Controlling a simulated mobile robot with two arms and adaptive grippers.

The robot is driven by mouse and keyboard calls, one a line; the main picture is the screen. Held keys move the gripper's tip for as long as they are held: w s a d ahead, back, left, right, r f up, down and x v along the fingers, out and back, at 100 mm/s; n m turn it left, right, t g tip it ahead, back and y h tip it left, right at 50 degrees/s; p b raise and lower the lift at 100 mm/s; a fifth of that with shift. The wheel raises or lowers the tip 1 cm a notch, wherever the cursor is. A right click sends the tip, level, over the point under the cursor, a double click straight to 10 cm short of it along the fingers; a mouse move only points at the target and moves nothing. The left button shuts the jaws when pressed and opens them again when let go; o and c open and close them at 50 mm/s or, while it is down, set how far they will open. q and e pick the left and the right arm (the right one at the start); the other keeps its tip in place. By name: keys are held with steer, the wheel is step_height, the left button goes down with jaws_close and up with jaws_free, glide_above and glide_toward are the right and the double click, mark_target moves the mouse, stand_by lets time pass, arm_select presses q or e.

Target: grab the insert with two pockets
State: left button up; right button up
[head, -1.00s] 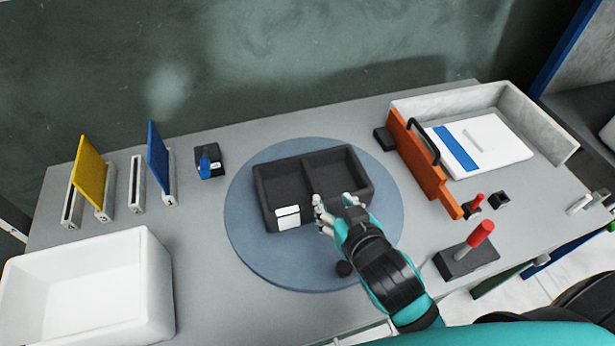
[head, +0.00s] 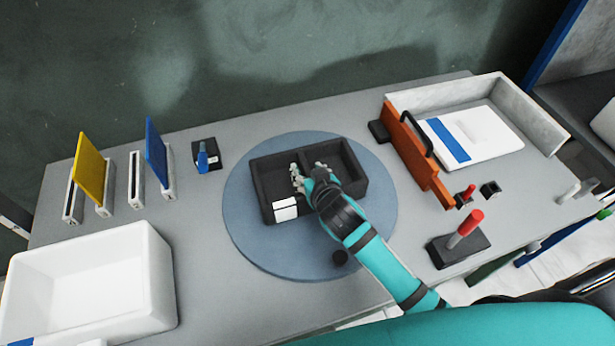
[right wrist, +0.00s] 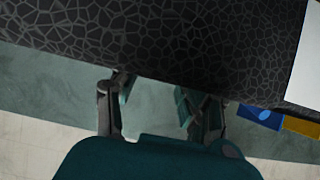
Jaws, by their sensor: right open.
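The insert (head: 342,191) is a black foam block with two side-by-side pockets and a white label on its front left wall. It lies on a round blue-grey plate (head: 250,242). My right gripper (head: 309,172) is open over the middle of the insert, near the divider between the pockets. In the right wrist view, the open fingers (right wrist: 152,86) are at the edge of the insert's cracked-looking dark surface (right wrist: 200,40). Whether they touch it, I cannot tell. My forearm hides part of the insert's front wall. My left gripper is not in view.
A white bin (head: 150,262) stands at the front left. Yellow (head: 88,170) and blue (head: 156,156) plates stand in slots behind it. Right of the round plate are an orange panel (head: 405,143) with a black handle, a white tray (head: 535,114) and a red-knobbed lever (head: 466,229).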

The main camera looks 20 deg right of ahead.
steer(key=shift+w+f, duration=0.3)
steer(key=shift+w, duration=0.25)
jaws_close()
steer(key=shift+s, duration=0.1)
steer(key=shift+r, duration=0.1)
